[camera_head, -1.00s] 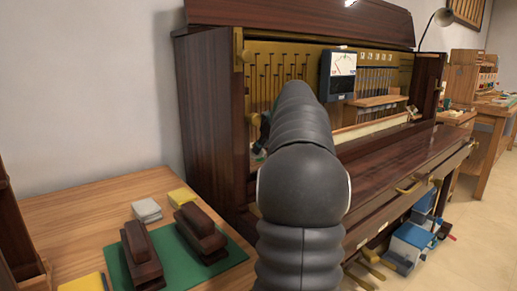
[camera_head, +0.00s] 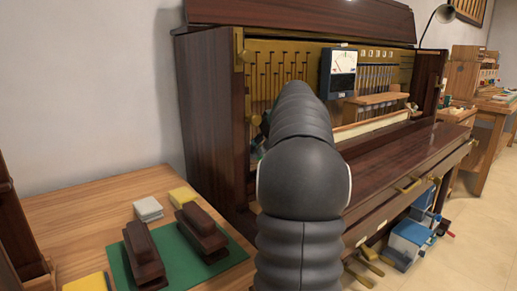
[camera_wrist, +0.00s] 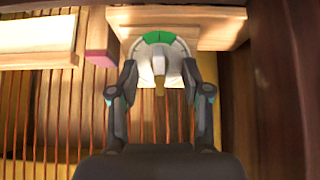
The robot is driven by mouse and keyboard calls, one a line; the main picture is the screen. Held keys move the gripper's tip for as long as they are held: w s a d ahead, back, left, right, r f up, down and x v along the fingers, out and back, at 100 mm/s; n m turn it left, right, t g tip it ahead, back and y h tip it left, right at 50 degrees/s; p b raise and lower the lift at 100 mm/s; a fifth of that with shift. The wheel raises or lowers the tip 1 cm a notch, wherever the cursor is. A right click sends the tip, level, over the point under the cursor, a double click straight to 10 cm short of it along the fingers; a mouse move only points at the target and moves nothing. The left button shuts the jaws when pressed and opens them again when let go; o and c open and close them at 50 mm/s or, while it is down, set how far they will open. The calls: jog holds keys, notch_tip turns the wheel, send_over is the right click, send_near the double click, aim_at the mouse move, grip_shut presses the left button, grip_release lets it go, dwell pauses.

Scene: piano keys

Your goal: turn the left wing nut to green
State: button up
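A pale round dial (camera_wrist: 181,49) with a green sector (camera_wrist: 158,37) at its top shows in the wrist view, fixed to a wooden block. A light grey wing nut (camera_wrist: 159,66) seems to stand at its middle; its exact angle is hard to tell. My gripper (camera_wrist: 159,74) is open, with one finger on each side of the dial and a gap between the fingertips and the nut. Whether either finger touches the dial's edge is unclear. In the head view my own arm hides the dial, the nut and most of the gripper.
The open piano (camera_head: 211,110) holds a meter (camera_head: 338,72) and brass rods. In the wrist view a pink block (camera_wrist: 101,58) is left of the dial and a dark wooden wall (camera_wrist: 283,90) is close on the right. A green mat (camera_head: 182,262) lies on the table.

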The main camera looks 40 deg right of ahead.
jog(key=shift+r, duration=0.15)
dwell(0.4)
jog(key=v, duration=1)
jog(key=shift+s+r, duration=0.3)
jog(key=shift+s, duration=0.05)
dwell(0.9)
jog(key=shift+a, duration=0.1)
dwell(0.3)
